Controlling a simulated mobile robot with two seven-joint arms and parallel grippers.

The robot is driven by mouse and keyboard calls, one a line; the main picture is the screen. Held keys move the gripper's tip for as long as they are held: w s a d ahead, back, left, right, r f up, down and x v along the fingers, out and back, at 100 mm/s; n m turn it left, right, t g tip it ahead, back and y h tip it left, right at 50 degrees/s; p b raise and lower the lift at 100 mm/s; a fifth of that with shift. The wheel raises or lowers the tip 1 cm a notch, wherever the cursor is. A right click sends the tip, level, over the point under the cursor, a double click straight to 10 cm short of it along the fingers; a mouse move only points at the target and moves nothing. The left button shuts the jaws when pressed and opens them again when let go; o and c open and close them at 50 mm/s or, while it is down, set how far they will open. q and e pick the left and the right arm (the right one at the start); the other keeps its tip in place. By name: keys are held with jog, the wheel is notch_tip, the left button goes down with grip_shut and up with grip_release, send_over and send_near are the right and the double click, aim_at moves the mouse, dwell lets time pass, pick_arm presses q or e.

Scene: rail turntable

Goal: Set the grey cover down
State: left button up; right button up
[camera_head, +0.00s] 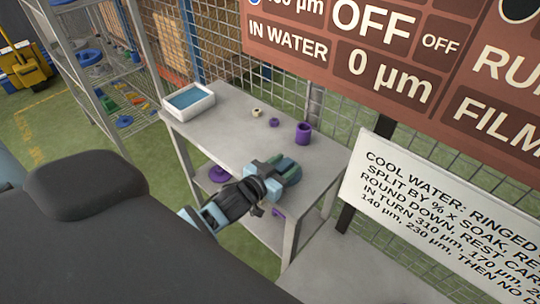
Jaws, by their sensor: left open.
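My left gripper (287,168) is open above or at the right front part of the grey table top (225,135). Its greenish fingers point to the upper right, toward the back edge. I cannot pick out a grey cover in this view. If one lies under or between the fingers, the gripper hides it. My right gripper is not in view.
On the table stand a white tray with blue inside (188,101), a small cream ring (256,112), a small purple piece (274,122) and a purple cup (303,134). A purple round thing (220,174) sits on the lower shelf. Wire mesh and signs stand behind.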

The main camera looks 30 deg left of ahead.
pick_arm(q)
jog(key=s+a+r, duration=0.1)
jog(key=s, duration=1)
jog(key=shift+s+a+r, duration=0.25)
jog(key=shift+a+r, duration=0.05)
jog(key=shift+a, duration=0.05)
jog(key=s+d+f+g, duration=0.4)
jog(key=s+f, duration=0.6)
jog(key=s, duration=0.4)
jog(key=s+d+f+g, duration=0.4)
jog(key=s+f, duration=0.6)
jog(key=s, duration=0.4)
jog(key=shift+s+d+f+g, duration=0.15)
jog(key=shift+d+f+g, duration=0.1)
jog(key=shift+g, duration=0.15)
jog(key=shift+c, duration=0.5)
jog(key=shift+c, duration=0.5)
jog(key=shift+f, duration=0.1)
